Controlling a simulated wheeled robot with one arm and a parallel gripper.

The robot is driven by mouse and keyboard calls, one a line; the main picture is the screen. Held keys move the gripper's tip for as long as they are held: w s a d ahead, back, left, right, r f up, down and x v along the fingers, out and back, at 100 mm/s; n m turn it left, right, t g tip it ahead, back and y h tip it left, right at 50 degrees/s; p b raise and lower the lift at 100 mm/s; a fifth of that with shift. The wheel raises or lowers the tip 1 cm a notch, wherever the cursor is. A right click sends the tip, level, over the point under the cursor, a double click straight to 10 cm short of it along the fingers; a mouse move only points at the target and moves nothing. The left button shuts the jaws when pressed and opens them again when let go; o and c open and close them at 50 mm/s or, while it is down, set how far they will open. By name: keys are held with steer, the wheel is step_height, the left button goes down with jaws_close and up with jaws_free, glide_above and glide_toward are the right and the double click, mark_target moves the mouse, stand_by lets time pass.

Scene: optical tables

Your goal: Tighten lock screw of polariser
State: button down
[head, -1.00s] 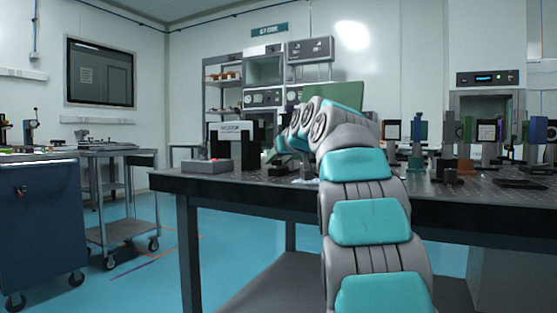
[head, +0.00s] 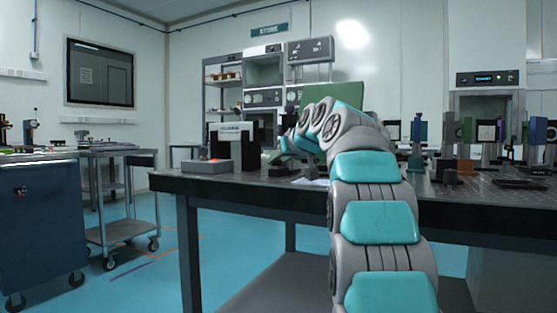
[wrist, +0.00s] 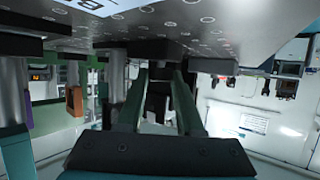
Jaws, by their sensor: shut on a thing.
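My gripper (wrist: 158,80) points away from the camera in the wrist view, where the scene appears upside down. Its two dark green fingers converge on a dark part (wrist: 157,103) seen between them, and it is shut on that part. The part is too dark to tell whether it is the polariser's lock screw. I cannot clearly make out the polariser there.
Several optical mounts (head: 465,150) stand on the table at right. A wheeled cart (head: 120,195) is at left, with open blue floor between.

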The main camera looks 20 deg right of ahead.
steer(key=n+y, duration=0.1)
steer(key=n+y+p, duration=0.1)
steer(key=shift+w+d+r+y, duration=0.1)
steer(key=shift+w+d+y, duration=0.05)
steer(key=shift+y, duration=0.15)
steer(key=n+y+p, duration=0.1)
steer(key=n+g+y+p, duration=0.1)
steer(key=p, duration=0.1)
steer(key=shift+d+r, duration=0.15)
steer(key=shift+r, duration=0.1)
steer(key=n+y+p, duration=0.1)
steer(key=p, duration=0.2)
steer(key=shift+d+g, duration=0.1)
steer(key=shift+g, duration=0.3)
steer(key=shift+f+n+y+p, duration=0.15)
steer(key=shift+n+y+p, duration=0.45)
steer(key=shift+y+p, duration=0.15)
steer(key=shift+f+g+p, duration=0.15)
steer(key=shift+g+p, duration=0.15)
steer(key=shift+p, duration=0.15)
steer(key=c, duration=0.5)
jaws_free()
steer(key=shift+c, duration=0.2)
steer(key=shift+p+v, duration=0.75)
steer(key=shift+v, duration=3.15)
